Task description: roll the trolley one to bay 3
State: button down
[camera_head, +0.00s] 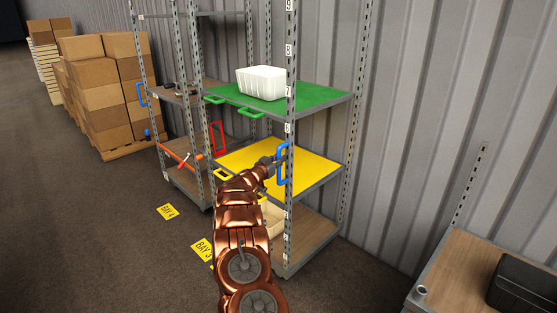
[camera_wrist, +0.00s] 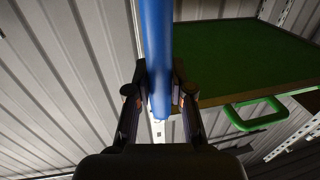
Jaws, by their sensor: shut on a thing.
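The trolley (camera_head: 316,185) nearest my arm is a tall metal-post shelf unit with a green shelf (camera_head: 318,102), a yellow shelf (camera_head: 310,172) and a brown bottom shelf. A blue upright handle (camera_head: 284,165) is on its front post. My gripper (camera_head: 271,163) is at this handle; in the wrist view my gripper (camera_wrist: 158,97) is shut on the blue handle (camera_wrist: 158,45), one finger on each side. The BAY 3 floor sign (camera_head: 203,248) lies left of my arm. I cannot read a number one on the trolley.
A white bin (camera_head: 261,82) stands on the green shelf. A second shelf unit (camera_head: 185,95) stands close behind to the left, near the BAY 4 sign (camera_head: 167,212). Stacked cartons (camera_head: 108,90) are farther left. A wooden-topped unit (camera_head: 465,270) is at right. Floor at left is clear.

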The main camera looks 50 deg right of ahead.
jog(key=c, duration=1)
grip_release()
jog(key=shift+a, duration=0.1)
jog(key=shift+s+a, duration=0.35)
jog(key=shift+a, duration=1.6)
jog(key=shift+s+a, duration=0.35)
jog(key=shift+a, duration=1.6)
jog(key=shift+s+a, duration=0.35)
jog(key=shift+a, duration=1.6)
